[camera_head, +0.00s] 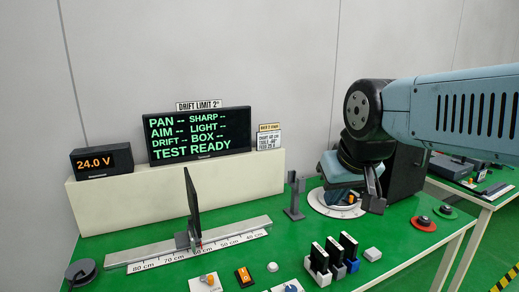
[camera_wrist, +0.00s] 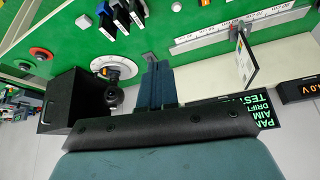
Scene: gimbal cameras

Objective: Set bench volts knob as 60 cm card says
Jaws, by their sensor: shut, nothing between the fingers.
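A small black display (camera_head: 102,160) at the back left reads 24.0 V in orange. A white block with an orange-marked knob (camera_head: 208,281) sits at the table's front edge; I cannot tell whether it is the volts knob. A small card with a yellow header (camera_head: 269,138) stands right of the large screen; its print is too small to read surely. A dark upright panel (camera_head: 193,203) stands on the rail, between the 70 and 60 cm labels. My gripper (camera_head: 372,198) is shut and empty, above the right side of the table; its fingers also show in the wrist view (camera_wrist: 157,84).
The large screen (camera_head: 197,134) reads TEST READY, under a DRIFT LIMIT 2° sign (camera_head: 199,105). A white turntable (camera_head: 335,208), a grey post (camera_head: 294,197), dark upright modules (camera_head: 333,257), an orange switch (camera_head: 244,277) and a red button (camera_head: 423,224) occupy the green table.

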